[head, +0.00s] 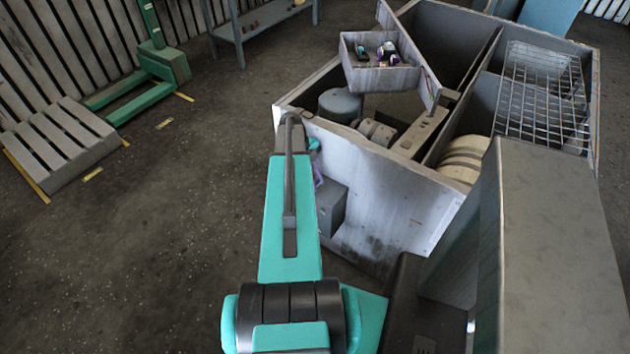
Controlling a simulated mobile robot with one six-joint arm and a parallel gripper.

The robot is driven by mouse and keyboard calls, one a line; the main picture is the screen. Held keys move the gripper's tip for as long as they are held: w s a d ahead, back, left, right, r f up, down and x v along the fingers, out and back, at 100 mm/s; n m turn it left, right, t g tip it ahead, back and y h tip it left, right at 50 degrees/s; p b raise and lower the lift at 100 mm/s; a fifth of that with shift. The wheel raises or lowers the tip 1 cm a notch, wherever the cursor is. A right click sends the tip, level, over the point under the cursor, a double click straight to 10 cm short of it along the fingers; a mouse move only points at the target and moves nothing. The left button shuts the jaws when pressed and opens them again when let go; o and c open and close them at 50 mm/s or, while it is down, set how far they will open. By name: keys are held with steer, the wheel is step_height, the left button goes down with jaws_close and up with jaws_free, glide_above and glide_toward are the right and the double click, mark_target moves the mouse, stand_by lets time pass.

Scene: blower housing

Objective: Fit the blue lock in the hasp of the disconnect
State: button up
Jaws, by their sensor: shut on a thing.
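A grey box (331,208), which looks like the disconnect, is on the near left side of the large grey housing. Its left part is hidden behind my teal arm, and I cannot make out its hasp. My arm reaches up the middle of the head view to the housing's left corner. Small teal and purple bits show just right of the arm's far end, too small to identify. I cannot pick out the blue lock.
The open housing (385,205) holds a grey motor-like cylinder, cream rounded parts (464,158) and a wire rack (543,95). A tray (382,78) of small coloured items sits on its rim. A pallet (58,143) and green pallet truck (150,80) stand left. Floor between is clear.

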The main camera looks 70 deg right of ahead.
steer(key=shift+f, duration=0.4)
steer(key=o, duration=0.9)
steer(key=shift+o, duration=0.2)
steer(key=shift+r, duration=0.15)
steer(key=b+v, duration=0.2)
steer(key=v, duration=1.1)
steer(key=shift+r+b, duration=0.3)
steer(key=shift+b, duration=0.1)
